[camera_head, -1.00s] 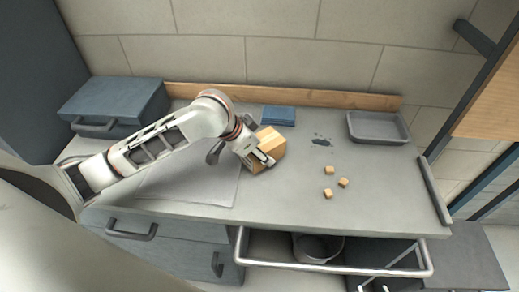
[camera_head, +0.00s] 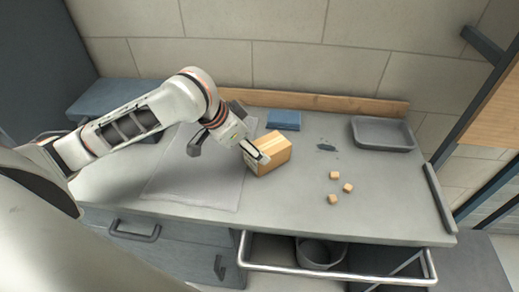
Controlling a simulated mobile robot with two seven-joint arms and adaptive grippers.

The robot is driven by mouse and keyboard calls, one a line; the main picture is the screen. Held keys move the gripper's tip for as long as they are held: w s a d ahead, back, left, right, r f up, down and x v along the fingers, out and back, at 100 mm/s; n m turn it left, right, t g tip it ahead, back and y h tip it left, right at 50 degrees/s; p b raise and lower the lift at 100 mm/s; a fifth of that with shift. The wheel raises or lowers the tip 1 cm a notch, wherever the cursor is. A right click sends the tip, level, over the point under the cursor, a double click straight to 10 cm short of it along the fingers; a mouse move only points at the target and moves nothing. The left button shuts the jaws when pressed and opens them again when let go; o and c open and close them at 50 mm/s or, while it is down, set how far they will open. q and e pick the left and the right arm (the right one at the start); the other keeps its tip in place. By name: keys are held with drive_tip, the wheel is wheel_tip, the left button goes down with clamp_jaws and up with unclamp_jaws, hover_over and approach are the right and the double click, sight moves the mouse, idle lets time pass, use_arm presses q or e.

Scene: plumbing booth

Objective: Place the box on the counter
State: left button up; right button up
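The box (camera_head: 275,154), a tan carton with a lighter stripe, appears to rest on the grey counter (camera_head: 310,212) near its middle. My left gripper (camera_head: 236,142) is just left of it, coming down from the upper left. Its fingers look spread, with a dark hooked finger on its left side. A pale end part of the gripper overlaps the box's left face; I cannot tell whether they touch. My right gripper is not in view.
A blue pad (camera_head: 283,119) lies behind the box and a grey tray (camera_head: 382,133) stands at the back right. Several small tan cubes (camera_head: 334,175) lie to the right. A flat pale sheet (camera_head: 190,190) lies below the arm.

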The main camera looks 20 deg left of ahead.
use_arm(q)
drive_tip(key=shift+v, duration=1.65)
